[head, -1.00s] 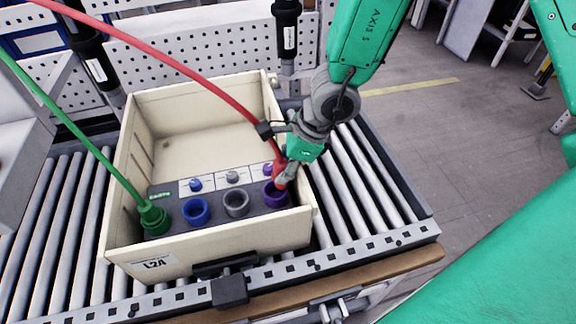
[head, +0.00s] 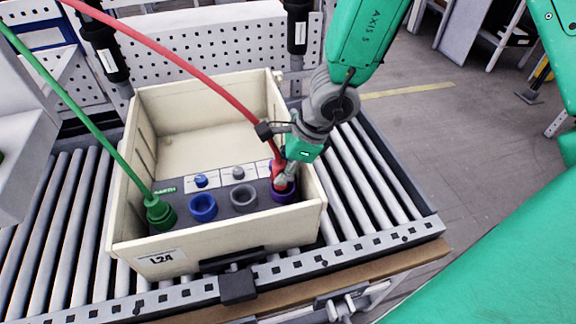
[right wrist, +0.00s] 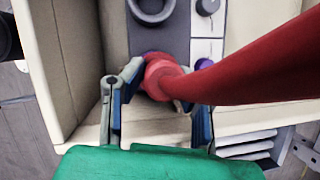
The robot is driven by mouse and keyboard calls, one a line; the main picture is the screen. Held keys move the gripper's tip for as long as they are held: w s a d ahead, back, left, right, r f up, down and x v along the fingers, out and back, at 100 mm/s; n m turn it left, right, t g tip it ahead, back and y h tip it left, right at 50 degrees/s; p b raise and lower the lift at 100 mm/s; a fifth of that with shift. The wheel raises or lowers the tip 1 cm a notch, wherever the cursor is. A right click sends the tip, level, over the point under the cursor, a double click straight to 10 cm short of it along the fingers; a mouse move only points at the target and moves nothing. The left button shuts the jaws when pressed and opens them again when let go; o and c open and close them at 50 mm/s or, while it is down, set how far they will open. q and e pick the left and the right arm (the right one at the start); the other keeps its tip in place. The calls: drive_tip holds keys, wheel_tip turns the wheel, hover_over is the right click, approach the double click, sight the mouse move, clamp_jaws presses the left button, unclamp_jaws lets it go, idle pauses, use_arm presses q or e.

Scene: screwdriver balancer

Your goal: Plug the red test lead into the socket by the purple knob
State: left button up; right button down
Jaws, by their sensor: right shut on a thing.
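My right gripper (head: 284,179) is shut on the plug end of the red test lead (head: 277,165). The purple knob (right wrist: 204,64) shows partly behind the red cable. My left gripper is not in view.
The cream box (head: 143,175) stands on a roller conveyor (head: 362,195). Its grey panel has a blue socket (head: 203,207), a grey socket (head: 243,198) and a green plug (head: 158,212) at the left. The red cable arcs over the box. The box's right wall is close to my gripper.

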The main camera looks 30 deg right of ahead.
drive_tip(key=shift+a+f, duration=0.15)
drive_tip(key=shift+a, duration=0.05)
drive_tip(key=shift+s+d+f+b, duration=0.1)
drive_tip(key=shift+d+f+b, duration=0.05)
drive_tip(key=shift+d+b, duration=0.2)
drive_tip(key=shift+d+f, duration=0.25)
drive_tip(key=shift+d, duration=0.25)
drive_tip(key=shift+d+f, duration=0.2)
drive_tip(key=shift+d, duration=0.3)
drive_tip(key=shift+s+a+f+b, duration=0.1)
drive_tip(key=shift+a+f+b, duration=0.05)
drive_tip(key=shift+a+b, duration=0.25)
drive_tip(key=shift+w+a+f+b, duration=0.2)
drive_tip(key=shift+a+f+b, duration=0.1)
drive_tip(key=shift+a, duration=0.1)
drive_tip(key=shift+s+d+f+b, duration=0.1)
drive_tip(key=shift+d+f+b, duration=0.1)
drive_tip(key=shift+d+b, duration=0.25)
drive_tip(key=shift+a+f, duration=0.25)
drive_tip(key=shift+a, duration=0.05)
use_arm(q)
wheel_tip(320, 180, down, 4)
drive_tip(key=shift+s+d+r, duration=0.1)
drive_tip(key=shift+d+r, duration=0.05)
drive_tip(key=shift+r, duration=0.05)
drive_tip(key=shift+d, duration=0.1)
use_arm(e)
drive_tip(key=shift+d, duration=0.1)
